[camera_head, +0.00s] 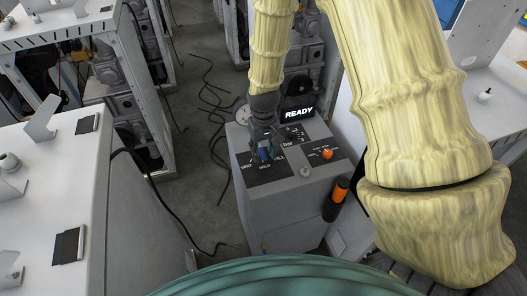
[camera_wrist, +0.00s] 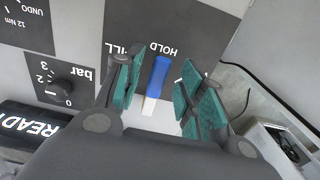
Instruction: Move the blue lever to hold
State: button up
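The blue lever (camera_wrist: 158,75) has a blue grip on a pale shaft and sits on the dark plate of the grey control box (camera_head: 290,200). In the wrist view its blue end points toward the upside-down word HOLD, with part of FILL to the left. My gripper (camera_wrist: 163,88) is open, with its teal pads on either side of the lever. Gaps show between the lever and both pads, so it is not gripped. In the head view my gripper (camera_head: 265,138) reaches down over the plate and covers most of the lever.
The box carries a READY display (camera_head: 299,113), a bar dial (camera_wrist: 66,88) and an orange knob (camera_head: 327,154). An orange-and-black tool (camera_head: 336,199) hangs on its side. A white cabinet (camera_head: 60,175) stands left, and cables (camera_head: 207,95) lie on the floor between.

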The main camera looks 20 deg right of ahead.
aim_at(263, 156)
notch_tip(263, 156, up, 11)
jog(key=shift+r, duration=0.15)
dwell(0.4)
dwell(0.5)
